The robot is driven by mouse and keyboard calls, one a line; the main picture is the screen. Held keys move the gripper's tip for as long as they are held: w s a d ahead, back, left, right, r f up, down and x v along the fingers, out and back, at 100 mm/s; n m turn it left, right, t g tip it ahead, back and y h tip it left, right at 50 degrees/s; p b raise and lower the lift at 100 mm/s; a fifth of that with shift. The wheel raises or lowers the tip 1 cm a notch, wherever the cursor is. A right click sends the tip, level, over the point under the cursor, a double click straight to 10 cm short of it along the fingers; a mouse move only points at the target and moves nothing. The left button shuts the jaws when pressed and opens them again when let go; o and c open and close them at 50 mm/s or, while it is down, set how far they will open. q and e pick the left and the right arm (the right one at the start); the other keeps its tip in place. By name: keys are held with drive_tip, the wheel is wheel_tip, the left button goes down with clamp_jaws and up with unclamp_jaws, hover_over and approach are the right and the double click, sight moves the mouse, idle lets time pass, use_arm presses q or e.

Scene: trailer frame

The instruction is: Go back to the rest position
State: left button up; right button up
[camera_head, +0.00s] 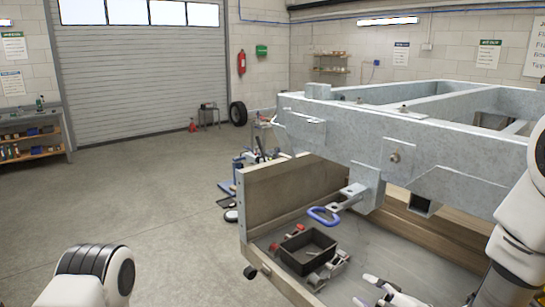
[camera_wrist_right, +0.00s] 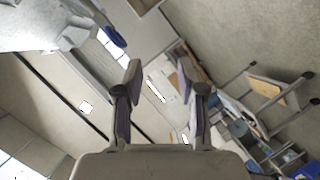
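My right gripper (camera_wrist_right: 160,78) shows in the right wrist view with its two fingers spread apart and nothing between them. In the head view, the right gripper (camera_head: 385,291) is low, right of centre, partly cut off by the bottom edge, in front of the wooden-sided tray. My right arm comes down along the right edge. A part of my left arm shows at the lower left, but its gripper is out of frame. The grey metal trailer frame (camera_head: 345,133) stands at the right. A blue loop (camera_head: 323,216) is by a metal bracket under its front corner.
A wooden-sided tray (camera_head: 283,200) lies below the frame, with a black open box (camera_head: 307,252) and small red and grey parts inside. A tool trolley stands behind its left end. The concrete floor (camera_head: 150,195) at the left is clear up to the roller door (camera_head: 140,85).

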drive_tip(key=s+d+f+m+g+h+b, duration=0.15)
drive_tip(key=s+f+g, duration=0.35)
drive_tip(key=f, duration=0.9)
drive_tip(key=s+f+m+g+h+b, duration=0.1)
drive_tip(key=s+f+m+g+b, duration=0.15)
drive_tip(key=s+f, duration=0.85)
drive_tip(key=s+d+f+m+g+h, duration=0.2)
drive_tip(key=s+d+f+m+g, duration=0.2)
drive_tip(key=s+f+m, duration=0.7)
drive_tip(key=shift+d+f+m+g, duration=0.15)
drive_tip(key=shift+f+m+g, duration=0.45)
drive_tip(key=shift+g, duration=0.55)
drive_tip(key=shift+h, duration=0.25)
